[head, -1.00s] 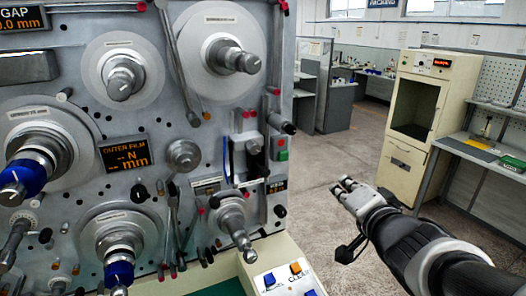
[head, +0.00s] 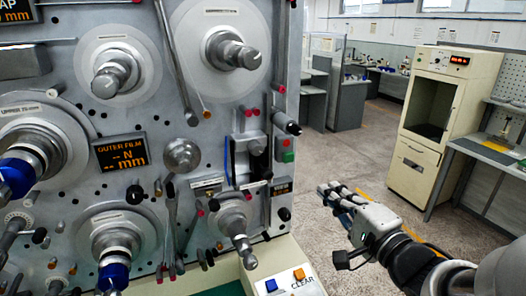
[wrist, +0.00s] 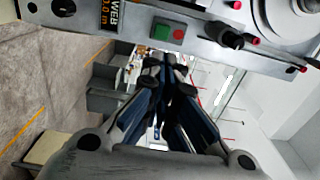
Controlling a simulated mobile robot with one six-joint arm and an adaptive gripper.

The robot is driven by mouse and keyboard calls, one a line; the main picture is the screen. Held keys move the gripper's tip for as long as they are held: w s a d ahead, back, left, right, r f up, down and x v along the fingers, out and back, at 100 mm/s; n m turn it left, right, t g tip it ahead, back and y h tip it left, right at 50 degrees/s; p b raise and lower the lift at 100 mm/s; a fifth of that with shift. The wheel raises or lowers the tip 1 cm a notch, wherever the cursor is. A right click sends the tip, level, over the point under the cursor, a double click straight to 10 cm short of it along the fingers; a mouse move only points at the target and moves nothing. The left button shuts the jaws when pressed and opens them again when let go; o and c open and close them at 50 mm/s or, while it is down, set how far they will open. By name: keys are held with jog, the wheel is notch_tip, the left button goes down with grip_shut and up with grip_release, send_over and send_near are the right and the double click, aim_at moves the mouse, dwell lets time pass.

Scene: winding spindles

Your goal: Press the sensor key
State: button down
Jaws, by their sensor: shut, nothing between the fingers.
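A slanted cream key panel (head: 305,275) stands at the machine's lower right. It bears a blue key (head: 271,286) and an orange key (head: 299,274) beside the word CLEAR. No readable label names a sensor key. A small box with a green and a red button (head: 287,150) sits on the machine's right edge; it also shows in the wrist view (wrist: 179,33). My gripper (head: 326,189) is shut and empty, in the air right of the machine, above and right of the key panel and apart from it. Its fingers (wrist: 168,62) show in the wrist view.
The winding machine's face (head: 150,110) fills the left, with several projecting spindles and rods. One spindle (head: 240,240) sticks out just left of the key panel. A cream cabinet (head: 434,125) and a workbench (head: 490,155) stand at the right. The floor between is clear.

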jog(key=w+p, duration=0.1)
jog(key=p, duration=1)
send_near(288, 157)
jog(key=w, duration=0.6)
jog(key=shift+w+a+f, duration=0.25)
jog(key=shift+w, duration=0.3)
